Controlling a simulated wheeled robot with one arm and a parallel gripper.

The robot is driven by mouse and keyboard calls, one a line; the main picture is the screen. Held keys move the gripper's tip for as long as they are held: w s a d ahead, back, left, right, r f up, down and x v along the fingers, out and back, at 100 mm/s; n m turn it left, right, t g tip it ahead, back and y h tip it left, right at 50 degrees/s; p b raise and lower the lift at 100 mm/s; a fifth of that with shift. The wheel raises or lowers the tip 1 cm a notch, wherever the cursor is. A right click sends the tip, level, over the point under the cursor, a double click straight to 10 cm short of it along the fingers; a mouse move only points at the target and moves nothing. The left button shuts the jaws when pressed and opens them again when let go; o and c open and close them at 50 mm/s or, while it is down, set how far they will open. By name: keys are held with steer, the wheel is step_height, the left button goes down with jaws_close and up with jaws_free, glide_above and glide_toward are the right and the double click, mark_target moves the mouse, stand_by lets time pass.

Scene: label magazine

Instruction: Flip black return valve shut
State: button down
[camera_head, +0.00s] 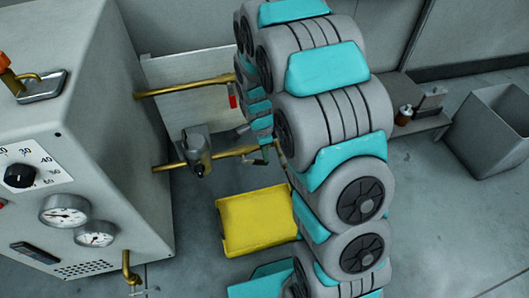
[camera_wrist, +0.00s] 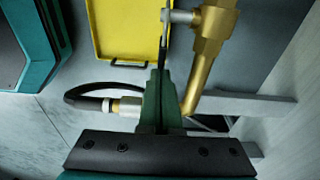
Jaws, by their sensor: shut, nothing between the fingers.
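Two brass pipes run from the grey machine in the head view. A small red handle (camera_head: 232,101) hangs at the end of the upper pipe. The lower pipe (camera_head: 228,154) runs to my gripper (camera_head: 264,155), which is mostly hidden by my arm. In the wrist view my gripper (camera_wrist: 160,78) is shut and empty, its dark green fingers together beside a brass valve fitting (camera_wrist: 211,30). A thin dark lever (camera_wrist: 163,42), seen nearly edge-on, hangs from the valve's grey stem (camera_wrist: 180,16) right at the fingertips. I cannot tell whether they touch.
A yellow bin (camera_head: 256,221) stands on the floor below the pipes. The grey machine (camera_head: 105,130) with its dial and gauges stands at left. A black hose (camera_wrist: 85,94) runs beside the fingers. A grey open box (camera_head: 485,140) stands at right.

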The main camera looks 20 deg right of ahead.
mark_target(260, 164)
steer(key=shift+d+f, duration=0.15)
steer(key=shift+f, duration=0.8)
steer(key=shift+f+b, duration=0.35)
steer(key=shift+f, duration=0.45)
steer(key=shift+a+f, duration=0.55)
steer(key=shift+f, duration=0.15)
steer(key=shift+a+f, duration=0.5)
steer(key=shift+f, duration=0.2)
steer(key=shift+r, duration=0.1)
steer(key=shift+a+r+p, duration=0.2)
steer(key=shift+r, duration=1.7)
steer(key=shift+a+r+p, duration=0.15)
steer(key=shift+r, duration=1.75)
